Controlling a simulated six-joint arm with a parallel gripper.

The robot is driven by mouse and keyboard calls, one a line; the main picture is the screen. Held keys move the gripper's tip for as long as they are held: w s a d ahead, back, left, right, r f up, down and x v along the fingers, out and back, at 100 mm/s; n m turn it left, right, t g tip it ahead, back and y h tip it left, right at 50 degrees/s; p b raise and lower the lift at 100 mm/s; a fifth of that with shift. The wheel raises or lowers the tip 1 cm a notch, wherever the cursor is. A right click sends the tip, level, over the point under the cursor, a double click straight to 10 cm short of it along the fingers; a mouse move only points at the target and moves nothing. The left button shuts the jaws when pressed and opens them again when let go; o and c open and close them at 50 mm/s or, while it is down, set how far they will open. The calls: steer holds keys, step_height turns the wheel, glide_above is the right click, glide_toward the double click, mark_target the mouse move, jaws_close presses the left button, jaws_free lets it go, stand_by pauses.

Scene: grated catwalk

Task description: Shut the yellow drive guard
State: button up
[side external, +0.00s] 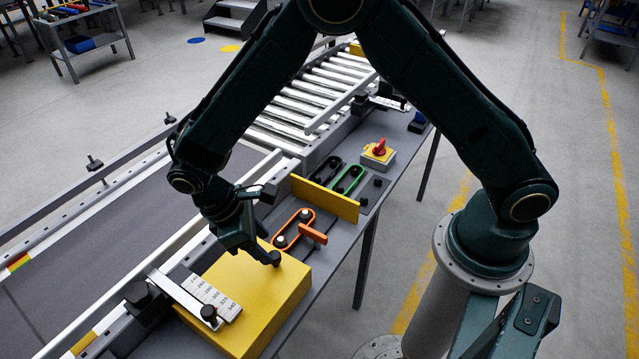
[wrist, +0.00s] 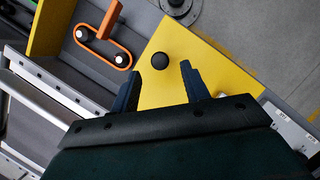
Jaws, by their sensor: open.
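The yellow drive guard (side external: 262,305) is a box-like cover on the near part of the bench, with a black round knob (wrist: 160,61) on its top. The guard also fills the middle of the wrist view (wrist: 205,65). Beyond it, an orange-rimmed belt drive (side external: 293,228) with two pulleys lies uncovered; it shows at upper left in the wrist view (wrist: 103,48). My gripper (wrist: 160,68) is open, pointing down above the guard. In the wrist view the knob appears between and slightly beyond the fingertips; contact cannot be told.
An upright yellow plate (side external: 325,199) stands beyond the orange drive. An orange handle (side external: 313,235) sticks up beside the drive. A green-rimmed drive (side external: 349,179) and a red switch (side external: 379,147) lie further along. A scale plate (side external: 213,298) and conveyor rail border the guard's left.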

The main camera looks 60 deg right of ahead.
mark_target(274, 255)
steer(key=shift+x, duration=2.05)
steer(key=shift+c, duration=0.5)
jaws_close()
